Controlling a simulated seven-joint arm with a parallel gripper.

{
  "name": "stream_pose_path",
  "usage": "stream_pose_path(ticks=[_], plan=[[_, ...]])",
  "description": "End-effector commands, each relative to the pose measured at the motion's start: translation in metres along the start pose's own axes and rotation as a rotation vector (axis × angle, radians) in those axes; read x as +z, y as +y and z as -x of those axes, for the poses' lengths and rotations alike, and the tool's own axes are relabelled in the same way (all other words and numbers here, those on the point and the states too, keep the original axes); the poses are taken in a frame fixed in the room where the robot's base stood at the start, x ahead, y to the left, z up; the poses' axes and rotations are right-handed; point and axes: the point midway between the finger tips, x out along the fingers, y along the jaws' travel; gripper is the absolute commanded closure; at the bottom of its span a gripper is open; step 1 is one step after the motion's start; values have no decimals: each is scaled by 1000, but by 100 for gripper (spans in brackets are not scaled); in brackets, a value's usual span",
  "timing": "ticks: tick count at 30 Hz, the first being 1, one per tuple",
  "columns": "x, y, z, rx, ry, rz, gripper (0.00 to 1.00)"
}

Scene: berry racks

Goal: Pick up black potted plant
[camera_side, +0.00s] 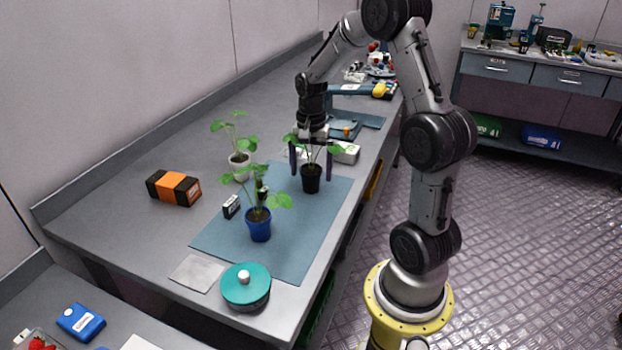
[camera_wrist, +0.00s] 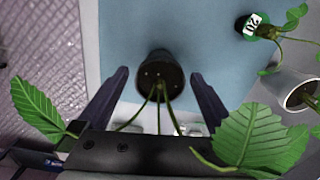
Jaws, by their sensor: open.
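The black potted plant (camera_side: 311,179) stands upright on the blue mat (camera_side: 225,238), near its far end. Its green leaves spread on both sides of my gripper (camera_side: 312,169). My gripper points down with its two fingers apart, one on each side of the plant. In the wrist view the black pot (camera_wrist: 160,72) shows between and beyond the open fingertips (camera_wrist: 163,76), with stems running back toward the gripper body. The fingers seem apart from the pot. Large leaves (camera_wrist: 262,137) show beside the gripper body.
A white box (camera_side: 346,153) lies behind the gripper.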

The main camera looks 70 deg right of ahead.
Motion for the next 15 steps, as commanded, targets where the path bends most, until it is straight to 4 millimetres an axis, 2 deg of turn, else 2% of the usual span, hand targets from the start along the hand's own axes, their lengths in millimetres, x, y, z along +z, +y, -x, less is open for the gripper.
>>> stream_pose_path(ticks=[3,9,11,15], plan=[[0,0,-7,1,-1,0,0],[0,0,-7,0,0,0,0],[0,0,-7,0,0,0,9],[0,0,-6,0,0,0,34]])
